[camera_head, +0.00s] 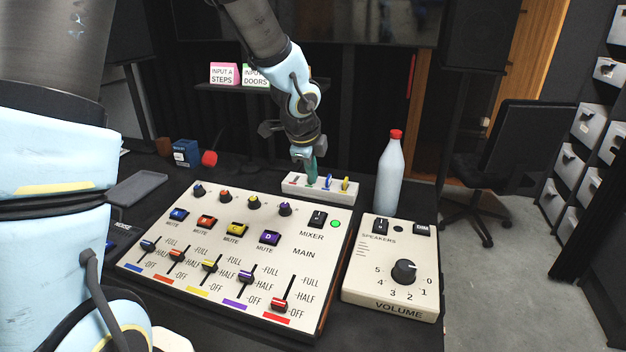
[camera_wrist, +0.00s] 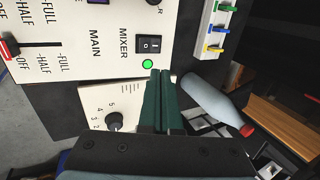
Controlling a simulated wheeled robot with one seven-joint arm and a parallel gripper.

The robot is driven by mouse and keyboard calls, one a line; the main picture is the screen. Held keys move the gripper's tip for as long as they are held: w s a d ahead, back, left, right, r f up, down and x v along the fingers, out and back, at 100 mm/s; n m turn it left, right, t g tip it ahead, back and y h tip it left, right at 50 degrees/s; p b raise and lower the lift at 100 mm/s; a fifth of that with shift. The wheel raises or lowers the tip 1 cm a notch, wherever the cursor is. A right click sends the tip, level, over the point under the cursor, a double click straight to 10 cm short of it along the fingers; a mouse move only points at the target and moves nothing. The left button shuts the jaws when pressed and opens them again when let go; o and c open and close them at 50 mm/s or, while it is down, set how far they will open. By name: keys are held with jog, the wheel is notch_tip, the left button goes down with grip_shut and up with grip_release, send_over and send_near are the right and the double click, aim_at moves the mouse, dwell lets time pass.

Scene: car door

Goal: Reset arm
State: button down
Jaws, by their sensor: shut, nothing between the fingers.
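My gripper (camera_head: 311,177) is at the end of my blue and grey arm and points down in the head view. Its green fingers overlap the small white box (camera_head: 328,191) with coloured plugs there. In the wrist view my gripper's fingers (camera_wrist: 161,73) are pressed together with nothing between them. Their tips appear just below the green light of the white mixer panel (camera_wrist: 112,35), and the small white box lies apart at the upper right. I cannot tell how high the fingers are above the desk.
The mixer panel (camera_head: 224,252) with sliders and buttons fills the desk's middle. The volume box (camera_head: 388,283) is right of it. A bottle with a red cap (camera_head: 389,178) stands behind that box. Two label cards (camera_head: 225,74) are at the back. An office chair (camera_head: 523,150) is at the right.

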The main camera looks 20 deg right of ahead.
dwell(0.4)
jog(key=a+r+n+y, duration=0.25)
jog(key=a+n, duration=1.15)
jog(key=a, duration=0.8)
jog(key=s+a+n+g, duration=0.2)
jog(key=s+a+n, duration=0.5)
jog(key=a+n, duration=0.4)
jog(key=shift+a+f+n, duration=0.15)
jog(key=shift+a+n, duration=0.15)
jog(key=shift+a, duration=0.45)
jog(key=shift+y, duration=0.25)
